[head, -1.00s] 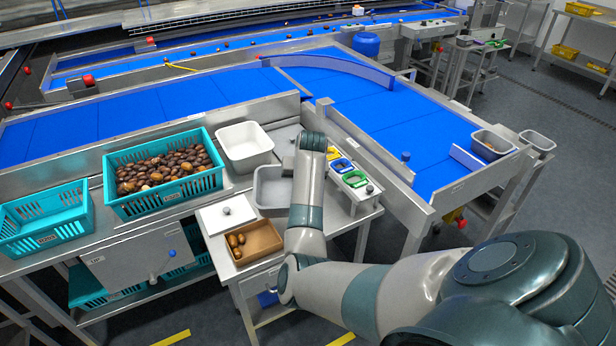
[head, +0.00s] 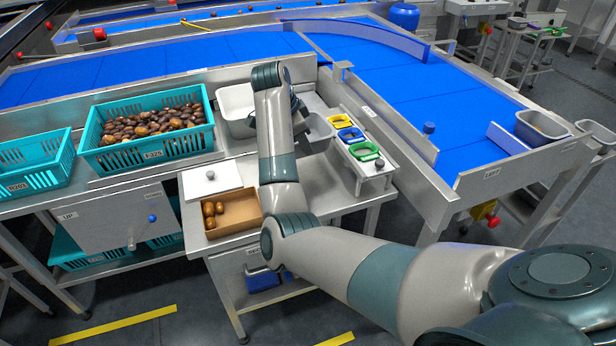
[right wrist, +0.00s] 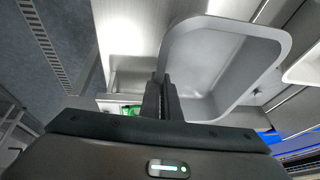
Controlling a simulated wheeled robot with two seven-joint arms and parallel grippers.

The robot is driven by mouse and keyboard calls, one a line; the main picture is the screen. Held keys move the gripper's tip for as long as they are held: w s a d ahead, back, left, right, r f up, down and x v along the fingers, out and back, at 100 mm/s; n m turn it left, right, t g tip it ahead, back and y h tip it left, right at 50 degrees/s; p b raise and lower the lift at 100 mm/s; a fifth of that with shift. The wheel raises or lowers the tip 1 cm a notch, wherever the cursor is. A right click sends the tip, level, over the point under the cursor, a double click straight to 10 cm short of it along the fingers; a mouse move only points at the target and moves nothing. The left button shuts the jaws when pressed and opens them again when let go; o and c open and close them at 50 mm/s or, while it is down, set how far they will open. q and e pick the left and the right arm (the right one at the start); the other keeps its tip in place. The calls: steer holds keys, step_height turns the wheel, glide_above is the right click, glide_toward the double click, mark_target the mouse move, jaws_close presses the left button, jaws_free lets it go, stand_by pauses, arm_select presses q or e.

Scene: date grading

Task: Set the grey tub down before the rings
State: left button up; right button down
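The grey tub (head: 320,128) shows in the head view just right of my right forearm, left of the rings; my arm hides part of it. In the right wrist view the empty tub (right wrist: 208,62) fills the upper middle. My right gripper (right wrist: 161,88) is shut on its near-left wall. Whether its base touches the table is hidden. The yellow ring (head: 340,121), blue ring (head: 350,134) and green ring (head: 364,151) sit in a row on a metal stand. A bit of green (right wrist: 131,111) shows beside my fingers. My left gripper is out of view.
A white tub (head: 234,108) stands behind my forearm. A teal crate of dates (head: 150,153), a white lidded board (head: 205,183) and a brown tray with dates (head: 232,222) lie left. Bare metal tabletop (head: 325,188) is in front of the stand. The blue conveyor (head: 420,95) runs behind.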

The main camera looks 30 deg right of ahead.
steer(key=shift+r+m, duration=0.15)
steer(key=shift+m, duration=0.15)
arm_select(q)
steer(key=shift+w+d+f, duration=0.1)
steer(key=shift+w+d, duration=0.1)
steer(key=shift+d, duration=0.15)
arm_select(e)
steer(key=shift+a, duration=0.1)
steer(key=shift+f+p, duration=0.4)
steer(key=shift+f, duration=2.8)
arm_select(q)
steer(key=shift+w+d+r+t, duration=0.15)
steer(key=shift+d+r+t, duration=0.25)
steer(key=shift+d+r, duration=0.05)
arm_select(e)
steer(key=shift+f, duration=1.35)
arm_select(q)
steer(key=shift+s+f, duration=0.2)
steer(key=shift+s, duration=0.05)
arm_select(e)
steer(key=shift+f, duration=0.5)
